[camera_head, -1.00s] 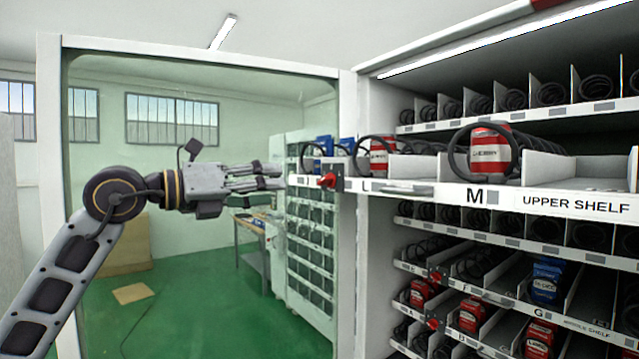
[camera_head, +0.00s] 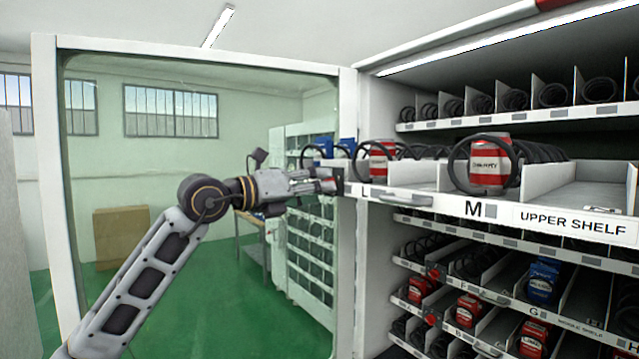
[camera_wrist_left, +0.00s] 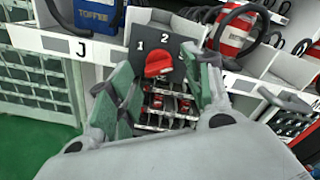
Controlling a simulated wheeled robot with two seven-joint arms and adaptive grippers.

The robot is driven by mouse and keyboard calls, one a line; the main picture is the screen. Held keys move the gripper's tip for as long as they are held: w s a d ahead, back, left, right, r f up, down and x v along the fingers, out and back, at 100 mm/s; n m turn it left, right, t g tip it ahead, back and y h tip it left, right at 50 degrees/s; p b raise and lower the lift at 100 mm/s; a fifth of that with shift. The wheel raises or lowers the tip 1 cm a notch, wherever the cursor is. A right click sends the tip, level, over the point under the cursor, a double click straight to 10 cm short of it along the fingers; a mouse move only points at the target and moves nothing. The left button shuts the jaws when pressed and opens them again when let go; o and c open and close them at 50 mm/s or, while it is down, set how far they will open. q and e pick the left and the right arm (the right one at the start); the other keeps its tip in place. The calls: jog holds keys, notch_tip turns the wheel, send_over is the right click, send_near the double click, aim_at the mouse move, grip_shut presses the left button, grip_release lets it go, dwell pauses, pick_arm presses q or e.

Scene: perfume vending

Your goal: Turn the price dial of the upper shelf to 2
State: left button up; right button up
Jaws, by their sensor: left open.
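The red price dial (camera_wrist_left: 158,64) sits on a dark plate (camera_wrist_left: 172,42) marked 1, 2 and 3 in the left wrist view. The plate is at the front of the upper shelf (camera_head: 450,206). My left gripper (camera_wrist_left: 165,85) is open, with one finger on each side of the dial; I cannot tell whether either finger touches it. In the head view my left gripper (camera_head: 318,182) is at the shelf's left end and hides the dial. The dial's pointing direction is not clear. My right gripper is not in view.
Red-and-white boxes (camera_head: 490,166) stand in coils on the pulled-out upper shelf. A handle (camera_head: 405,199) sticks out from its front. Lower shelves hold red and blue boxes (camera_head: 543,279). A glass door frame (camera_head: 347,120) stands behind my arm.

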pick_arm(q)
jog(key=shift+w+d, duration=0.4)
jog(key=shift+d, duration=0.2)
jog(key=c, duration=1)
jog(key=shift+n, duration=0.5)
jog(key=n+b, duration=0.2)
jog(key=n, duration=0.8)
jog(key=shift+s+r+n, duration=0.1)
jog(key=shift+r+n, duration=0.05)
jog(key=shift+n, duration=0.25)
